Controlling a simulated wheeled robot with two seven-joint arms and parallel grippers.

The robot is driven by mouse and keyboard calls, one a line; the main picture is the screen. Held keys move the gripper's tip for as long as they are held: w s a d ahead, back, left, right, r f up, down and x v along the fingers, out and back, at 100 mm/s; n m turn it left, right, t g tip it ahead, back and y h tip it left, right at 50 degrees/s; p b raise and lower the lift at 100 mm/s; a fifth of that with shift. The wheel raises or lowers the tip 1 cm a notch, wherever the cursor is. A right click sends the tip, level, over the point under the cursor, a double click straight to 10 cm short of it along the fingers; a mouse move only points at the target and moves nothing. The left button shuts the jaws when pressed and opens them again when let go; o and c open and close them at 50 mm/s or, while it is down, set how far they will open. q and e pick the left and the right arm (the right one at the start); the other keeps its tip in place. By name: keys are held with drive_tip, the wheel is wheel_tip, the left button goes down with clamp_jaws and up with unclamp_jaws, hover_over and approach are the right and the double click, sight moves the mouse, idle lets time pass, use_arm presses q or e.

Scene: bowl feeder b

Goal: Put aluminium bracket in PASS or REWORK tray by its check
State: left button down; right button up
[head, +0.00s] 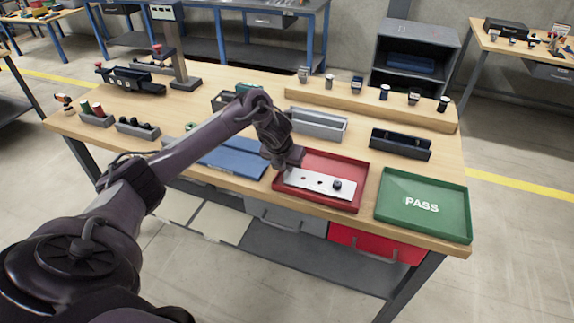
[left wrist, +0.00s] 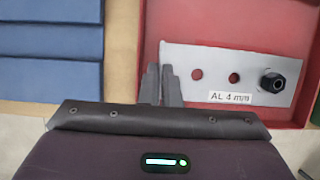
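The aluminium bracket (head: 320,184) is a pale flat plate in or just over the red tray (head: 362,172). In the left wrist view the bracket (left wrist: 215,62) shows two red-looking holes, a black nut-like fitting at its right end and a label "AL 4 mm". My left gripper (head: 287,169) is at the bracket's left end. Its fingers (left wrist: 161,84) are close together, and the plate's left edge runs in at the narrow gap between them. The fingers hide part of that edge. The green PASS tray (head: 424,226) is empty, to the right. My right gripper is out of view.
A blue ribbed mat (head: 234,158) lies left of the red tray. Grey bin (head: 317,124) and dark bin (head: 401,144) stand behind the trays. A wooden ledge (head: 350,98) with several small parts runs along the back. A post-mounted device (head: 178,50) stands at the back left.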

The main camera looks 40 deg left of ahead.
use_arm(q)
drive_tip(key=c, duration=1.6)
unclamp_jaws()
drive_tip(key=shift+f, duration=0.2)
drive_tip(key=shift+c, duration=0.2)
drive_tip(key=shift+r, duration=0.2)
drive_tip(key=shift+r+p, duration=0.3)
drive_tip(key=shift+p, duration=0.15)
drive_tip(key=p+v, duration=0.1)
drive_tip(key=v, duration=0.6)
drive_tip(key=shift+w+a, duration=0.1)
drive_tip(key=p+v, duration=0.3)
drive_tip(key=v, duration=0.2)
drive_tip(key=shift+r, duration=0.15)
